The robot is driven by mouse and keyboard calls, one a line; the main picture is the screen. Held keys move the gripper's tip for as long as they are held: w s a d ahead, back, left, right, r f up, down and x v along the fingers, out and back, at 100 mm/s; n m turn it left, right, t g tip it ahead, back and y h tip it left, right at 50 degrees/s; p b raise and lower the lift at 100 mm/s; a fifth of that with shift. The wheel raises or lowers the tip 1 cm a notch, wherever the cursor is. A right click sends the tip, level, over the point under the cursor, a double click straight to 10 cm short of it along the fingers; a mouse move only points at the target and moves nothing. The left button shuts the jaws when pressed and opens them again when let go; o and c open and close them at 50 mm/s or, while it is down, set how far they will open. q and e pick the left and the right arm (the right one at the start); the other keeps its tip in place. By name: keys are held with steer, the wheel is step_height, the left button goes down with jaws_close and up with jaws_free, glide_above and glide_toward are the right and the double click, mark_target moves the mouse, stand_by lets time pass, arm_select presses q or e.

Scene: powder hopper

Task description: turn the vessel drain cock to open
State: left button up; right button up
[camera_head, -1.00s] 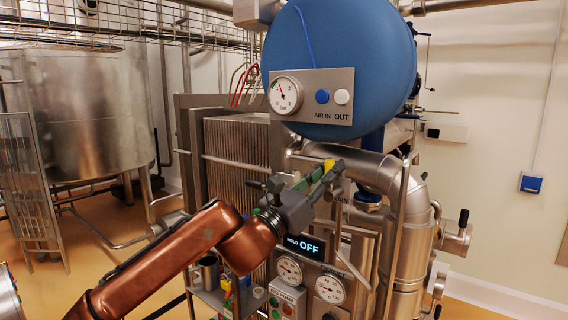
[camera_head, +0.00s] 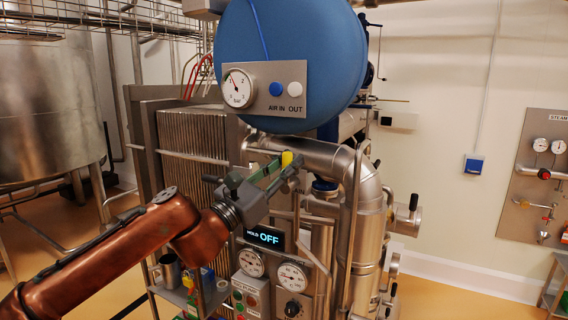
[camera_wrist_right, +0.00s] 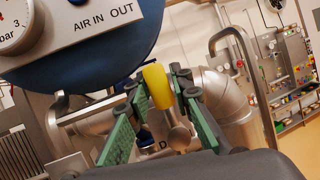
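The vessel drain cock shows a yellow handle (camera_head: 287,158) below the blue vessel (camera_head: 290,65), beside the bent steel pipe. In the right wrist view the yellow handle (camera_wrist_right: 157,86) stands between the fingertips, with a metal stem under it. My right gripper (camera_head: 279,168) is at the handle, its green-padded fingers on either side of it. In the wrist view its fingers (camera_wrist_right: 162,88) are apart, with a small gap on the right of the handle; contact on the left cannot be told. The drain label is mostly hidden. My left gripper is not in view.
A panel with a pressure gauge (camera_head: 238,88) hangs just above the gripper. A display reading HOLD OFF (camera_head: 264,237) and two gauges sit below. The plate pack (camera_head: 190,140) is at left, the steel pipe (camera_head: 370,200) close at right. Open floor lies farther right.

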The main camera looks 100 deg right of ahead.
steer(key=o, duration=0.4)
steer(key=shift+s+a, duration=0.3)
steer(key=shift+s, duration=0.15)
steer(key=shift+w+d, duration=0.1)
steer(key=shift+w, duration=0.2)
steer(key=v, duration=1.1)
steer(key=shift+w+a+f, duration=0.2)
steer(key=shift+a, duration=0.1)
